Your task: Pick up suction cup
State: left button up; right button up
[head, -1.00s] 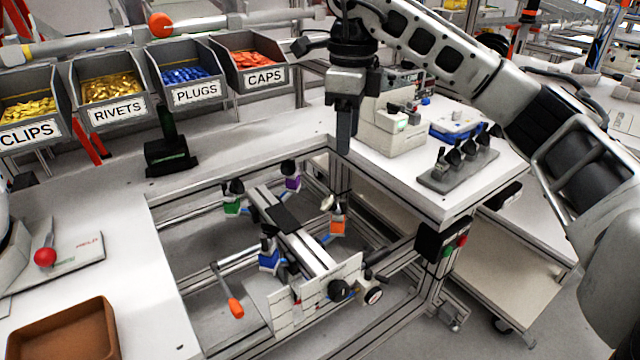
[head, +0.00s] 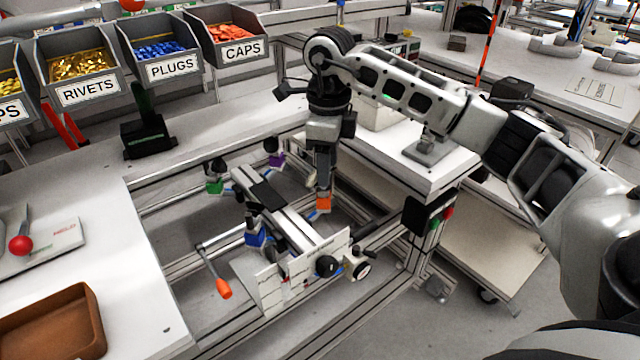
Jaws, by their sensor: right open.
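My right gripper (head: 324,190) points straight down over the orange block (head: 323,203) at the right side of the fixture (head: 280,205). It is open, and its fingers cover the pale cup-like piece by the orange block. I cannot tell whether they touch it. Dark cup-like pieces show by the green block (head: 214,187), the purple block (head: 276,160) and the blue block (head: 255,238). I cannot tell for sure which piece is the suction cup. My left gripper is out of view.
Metal rails (head: 165,195) frame the fixture. The white side table (head: 400,165) stands close on the right, partly behind my right arm. An orange-handled lever (head: 223,288) and a white slotted panel (head: 300,272) are at the front. Labelled bins (head: 172,68) stand at the back left.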

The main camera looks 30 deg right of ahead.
aim_at(327, 189)
notch_tip(327, 189, down, 5)
jog(key=shift+s+a+r+p, duration=0.1)
jog(key=shift+r+p, duration=0.1)
jog(key=shift+p, duration=0.2)
jog(key=shift+c, duration=0.2)
grip_shut()
